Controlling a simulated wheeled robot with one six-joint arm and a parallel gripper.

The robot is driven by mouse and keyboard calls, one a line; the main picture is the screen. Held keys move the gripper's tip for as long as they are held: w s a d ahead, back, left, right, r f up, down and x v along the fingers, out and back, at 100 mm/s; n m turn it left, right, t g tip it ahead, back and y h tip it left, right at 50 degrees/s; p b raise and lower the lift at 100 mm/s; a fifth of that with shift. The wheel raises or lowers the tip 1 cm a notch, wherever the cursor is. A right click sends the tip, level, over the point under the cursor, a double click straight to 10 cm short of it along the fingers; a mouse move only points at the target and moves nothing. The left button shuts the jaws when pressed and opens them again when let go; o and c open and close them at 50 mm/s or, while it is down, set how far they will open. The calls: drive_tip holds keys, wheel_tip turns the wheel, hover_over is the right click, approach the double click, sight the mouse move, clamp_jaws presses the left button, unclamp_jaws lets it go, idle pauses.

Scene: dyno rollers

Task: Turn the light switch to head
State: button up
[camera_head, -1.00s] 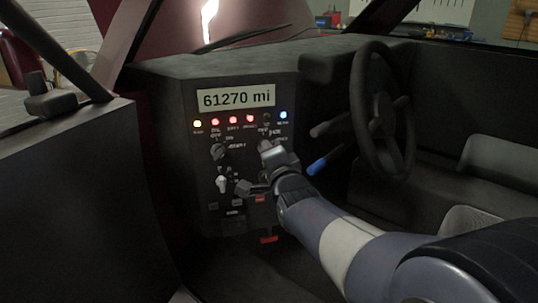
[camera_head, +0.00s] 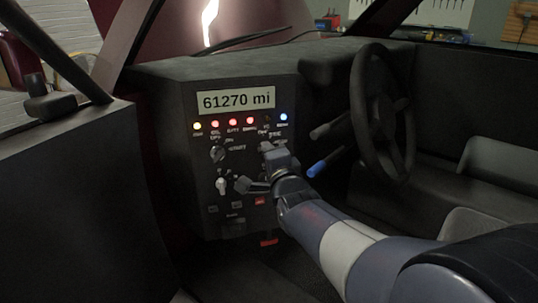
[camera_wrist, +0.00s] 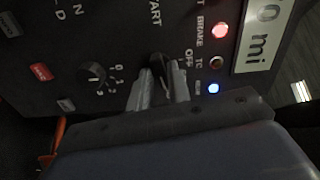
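The light switch (camera_wrist: 158,62) is a dark knob on the black dash panel, with an "OFF" label beside it in the wrist view. My gripper (camera_wrist: 160,80) is at the knob, with one grey finger on each side of it. The fingers are close together and appear shut on the knob, though the contact is dark. In the head view my gripper (camera_head: 268,168) is at the right part of the panel and hides the knob. The knob's pointer direction is hard to make out.
A START knob (camera_head: 217,154) and a white-handled knob (camera_head: 222,186) sit left of my gripper. A display (camera_head: 236,100) reads 61270 mi above a row of lit lamps. The steering wheel (camera_head: 382,120) and a blue-tipped stalk (camera_head: 318,168) are to the right.

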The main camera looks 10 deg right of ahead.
drive_tip(key=shift+o, duration=1.4)
drive_tip(key=s+p, duration=0.2)
drive_tip(key=s, duration=0.9)
drive_tip(key=shift+w+d, duration=0.1)
drive_tip(key=shift+w, duration=0.05)
drive_tip(key=w+b, duration=0.2)
drive_tip(key=w, duration=0.8)
drive_tip(key=shift+w, duration=0.35)
drive_tip(key=shift+s, duration=0.1)
